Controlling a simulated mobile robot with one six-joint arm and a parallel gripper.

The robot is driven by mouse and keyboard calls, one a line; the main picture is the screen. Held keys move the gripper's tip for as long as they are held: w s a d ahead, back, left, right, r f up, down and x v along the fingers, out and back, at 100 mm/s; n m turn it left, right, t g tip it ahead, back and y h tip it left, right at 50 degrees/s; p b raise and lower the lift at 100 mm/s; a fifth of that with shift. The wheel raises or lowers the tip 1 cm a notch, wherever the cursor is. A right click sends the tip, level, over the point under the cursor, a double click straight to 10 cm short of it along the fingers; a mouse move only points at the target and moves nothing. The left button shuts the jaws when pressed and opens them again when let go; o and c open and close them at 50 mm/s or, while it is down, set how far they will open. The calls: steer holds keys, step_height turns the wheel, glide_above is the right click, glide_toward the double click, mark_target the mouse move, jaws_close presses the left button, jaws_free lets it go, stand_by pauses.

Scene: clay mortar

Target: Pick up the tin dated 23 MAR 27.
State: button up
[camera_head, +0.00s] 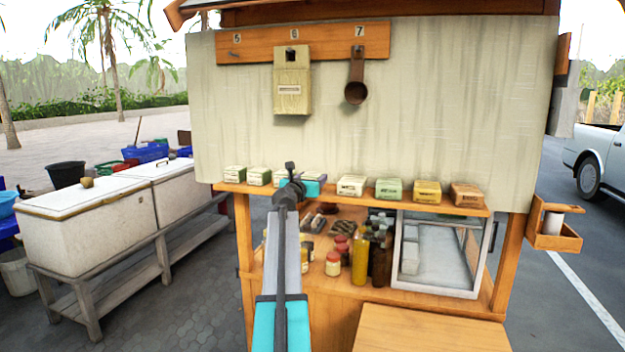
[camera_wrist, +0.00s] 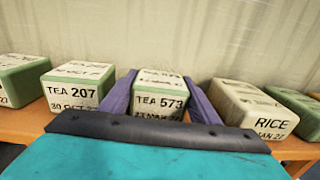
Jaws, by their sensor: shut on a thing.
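The date line below is partly covered by my gripper's edge and reads roughly 23 MAR 27. My gripper (camera_wrist: 160,98) has its purple fingers on either side of this tin, shut on it. In the head view my gripper (camera_head: 301,184) is at the shelf and mostly hides the tin. The tin stands upright, level with its neighbours; I cannot tell whether it is clear of the shelf.
Left of it is the TEA 207 tin (camera_wrist: 75,85); right is the RICE tin (camera_wrist: 250,108). More tins (camera_head: 427,191) line the narrow shelf (camera_head: 335,197). A panel (camera_head: 220,110) rises behind; bottles (camera_head: 360,255) and a glass case (camera_head: 440,250) stand below.

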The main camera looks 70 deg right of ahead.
steer(key=shift+a, duration=0.15)
steer(key=shift+s+a+p, duration=0.1)
steer(key=shift+a+p, duration=0.55)
steer(key=shift+a, duration=1.95)
steer(key=o, duration=1.2)
steer(key=shift+o, duration=0.2)
steer(key=a+b, duration=0.3)
steer(key=a, duration=1)
steer(key=shift+s+a, duration=0.2)
steer(key=shift+a, duration=0.2)
